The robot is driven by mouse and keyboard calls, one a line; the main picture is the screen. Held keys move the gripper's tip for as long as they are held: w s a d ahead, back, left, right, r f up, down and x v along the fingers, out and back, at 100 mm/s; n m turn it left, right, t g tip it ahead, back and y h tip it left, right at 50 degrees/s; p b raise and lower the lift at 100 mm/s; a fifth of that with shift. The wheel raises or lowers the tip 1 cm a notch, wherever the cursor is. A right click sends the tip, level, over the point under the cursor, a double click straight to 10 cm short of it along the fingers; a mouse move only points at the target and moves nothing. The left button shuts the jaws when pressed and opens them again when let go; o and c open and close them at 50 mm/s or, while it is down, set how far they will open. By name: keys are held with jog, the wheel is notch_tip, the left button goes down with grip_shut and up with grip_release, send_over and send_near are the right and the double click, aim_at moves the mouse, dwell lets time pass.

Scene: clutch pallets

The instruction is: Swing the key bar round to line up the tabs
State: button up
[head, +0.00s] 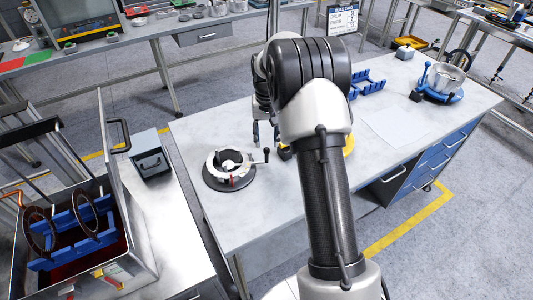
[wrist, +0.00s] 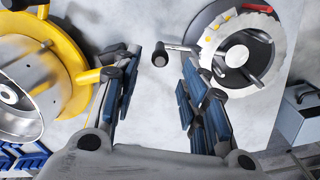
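A round fixture with a black base and a notched white ring (head: 214,168) stands at the left end of the grey bench. A bar with an upright black-knobbed handle (head: 266,155) reaches out from its right side. In the wrist view the white ring (wrist: 274,25) is at upper right, with red and yellow marks on its rim. The handle's dark knob (wrist: 160,60) appears between my fingers' tips in that view; no contact is visible. My gripper (wrist: 161,68) is open and empty, blue pads apart. In the head view my gripper (head: 266,134) is just above the handle. Whether the tabs align is unclear.
A yellow fixture with a metal drum (wrist: 35,85) sits beside my gripper, mostly hidden by my arm in the head view. A blue fixture with a metal pot (head: 443,80) and a pale sheet (head: 396,124) lie right. A bin with blue racks (head: 75,230) stands at left.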

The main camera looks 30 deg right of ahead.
aim_at(267, 148)
notch_tip(267, 148, down, 7)
jog(key=shift+f+b, duration=0.1)
jog(key=shift+b, duration=0.55)
jog(key=shift+c, duration=0.5)
grip_shut()
